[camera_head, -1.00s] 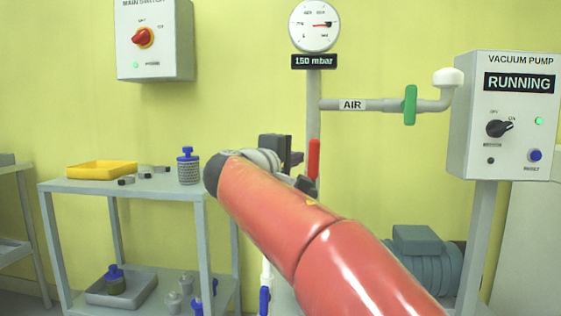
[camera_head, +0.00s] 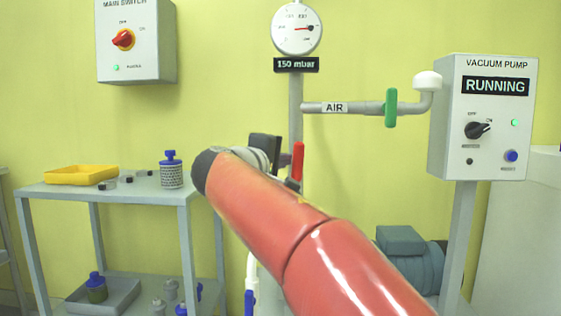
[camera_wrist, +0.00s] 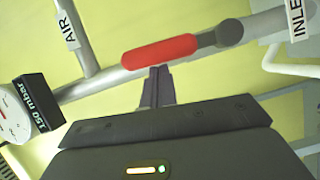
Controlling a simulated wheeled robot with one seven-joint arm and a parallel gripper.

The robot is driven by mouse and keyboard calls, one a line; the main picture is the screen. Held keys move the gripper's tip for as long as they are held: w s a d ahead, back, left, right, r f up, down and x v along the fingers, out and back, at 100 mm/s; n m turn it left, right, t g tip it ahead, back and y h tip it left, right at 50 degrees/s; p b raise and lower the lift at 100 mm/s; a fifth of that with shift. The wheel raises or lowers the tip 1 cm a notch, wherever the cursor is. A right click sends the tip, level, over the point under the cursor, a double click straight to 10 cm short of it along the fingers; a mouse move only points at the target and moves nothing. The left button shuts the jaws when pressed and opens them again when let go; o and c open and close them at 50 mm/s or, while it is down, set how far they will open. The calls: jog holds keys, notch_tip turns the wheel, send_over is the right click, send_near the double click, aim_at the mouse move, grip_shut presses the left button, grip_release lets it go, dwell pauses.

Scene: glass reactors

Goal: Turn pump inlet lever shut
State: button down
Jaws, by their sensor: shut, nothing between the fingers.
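The red lever (camera_head: 298,161) stands almost upright, in line with the vertical pipe below the gauge. In the wrist view the red lever handle (camera_wrist: 160,51) lies along the grey pipe, its grey stem ending at a round pivot near a sign reading "INLE", cut off by the frame. My gripper (camera_wrist: 160,72) is shut and empty, its fingertips at the lower edge of the red handle near its middle. I cannot tell whether they touch. In the head view my gripper (camera_head: 286,159) is just left of the lever, and my arm hides the lever's lower end and pivot.
A green lever (camera_head: 391,108) stands across the AIR pipe (camera_head: 350,107). The vacuum pump box (camera_head: 447,120) reads RUNNING, and the gauge (camera_head: 297,27) label reads 150 mbar. A shelf cart (camera_head: 60,190) with a yellow tray and bottle stands left.

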jog(key=d+m, duration=0.2)
jog(key=d+g+y, duration=0.1)
jog(key=shift+r+m, duration=0.3)
jog(key=shift+m, duration=0.1)
jog(key=d+f+m+g+y+b, duration=0.1)
jog(key=d+f+m+y+b, duration=0.2)
jog(key=d+f+m+y, duration=0.2)
jog(key=shift+s+d+f+m+g+y+b, duration=0.2)
jog(key=shift+d+f+m+g+y+b, duration=0.1)
jog(key=shift+d+m, duration=1.15)
jog(key=s+r+p, duration=0.4)
jog(key=s+r, duration=0.4)
jog(key=shift+s+a, duration=0.15)
jog(key=shift+a, duration=0.1)
